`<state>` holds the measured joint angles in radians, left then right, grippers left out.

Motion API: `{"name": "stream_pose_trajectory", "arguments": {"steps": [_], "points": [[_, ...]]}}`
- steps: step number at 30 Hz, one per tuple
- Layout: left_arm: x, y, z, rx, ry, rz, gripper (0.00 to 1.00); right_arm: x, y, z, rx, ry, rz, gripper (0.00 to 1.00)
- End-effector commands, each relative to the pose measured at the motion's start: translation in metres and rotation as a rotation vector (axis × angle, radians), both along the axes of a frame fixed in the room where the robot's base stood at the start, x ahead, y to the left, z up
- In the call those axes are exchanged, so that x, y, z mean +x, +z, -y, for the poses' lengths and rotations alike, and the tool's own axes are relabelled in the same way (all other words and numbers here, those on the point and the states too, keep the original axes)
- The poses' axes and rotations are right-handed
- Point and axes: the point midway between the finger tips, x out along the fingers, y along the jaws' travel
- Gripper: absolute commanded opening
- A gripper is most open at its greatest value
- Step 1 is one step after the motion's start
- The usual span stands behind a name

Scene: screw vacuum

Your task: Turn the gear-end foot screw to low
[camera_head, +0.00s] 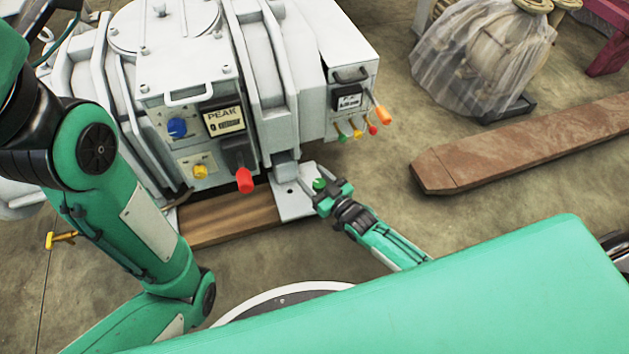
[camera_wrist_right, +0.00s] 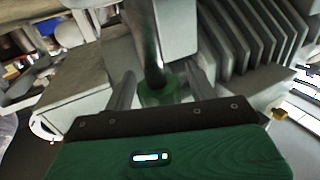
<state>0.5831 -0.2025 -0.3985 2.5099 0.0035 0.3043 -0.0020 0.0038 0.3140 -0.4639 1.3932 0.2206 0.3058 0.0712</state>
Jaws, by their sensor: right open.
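The grey vacuum machine (camera_head: 275,75) stands at top center in the head view. A foot screw with a green head (camera_head: 319,184) is at the metal foot plate (camera_head: 294,203) by its lower right. My right gripper (camera_head: 322,192) is at this screw, its open fingers on either side of the green head. In the right wrist view the green head (camera_wrist_right: 158,93) sits between the two fingers, with a dark shaft (camera_wrist_right: 150,45) rising behind it. A small gap seems to show beside it; contact cannot be told. The screw's setting is not readable. My left gripper is out of view.
Red (camera_head: 245,181), blue (camera_head: 177,127) and yellow (camera_head: 200,171) knobs and a PEAK sign (camera_head: 224,118) are on the machine's front. A wooden beam (camera_head: 228,218) lies under it. A brown plank (camera_head: 535,145) and a wrapped object (camera_head: 485,55) are on the right. Floor between is clear.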

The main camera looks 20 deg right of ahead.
Motion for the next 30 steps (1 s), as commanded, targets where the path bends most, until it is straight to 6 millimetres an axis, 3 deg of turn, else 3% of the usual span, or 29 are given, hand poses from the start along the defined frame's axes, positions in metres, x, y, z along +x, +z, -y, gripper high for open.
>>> {"name": "stream_pose_trajectory", "arguments": {"steps": [6, 13, 20, 30], "points": [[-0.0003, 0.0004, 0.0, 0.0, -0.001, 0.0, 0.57, -0.0002, 0.0002, -0.0001, 0.0, 0.0, 0.0, 0.55], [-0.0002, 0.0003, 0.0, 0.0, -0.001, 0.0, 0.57, -0.0004, 0.0001, -0.0001, 0.0, 0.0, 0.0, 0.12], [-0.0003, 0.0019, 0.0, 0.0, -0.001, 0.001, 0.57, 0.0002, 0.0014, -0.0008, -0.003, 0.038, 0.003, 0.12], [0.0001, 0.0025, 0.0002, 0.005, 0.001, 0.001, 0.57, -0.0013, 0.0012, -0.0041, -0.006, 0.251, 0.005, 0.12]]}}
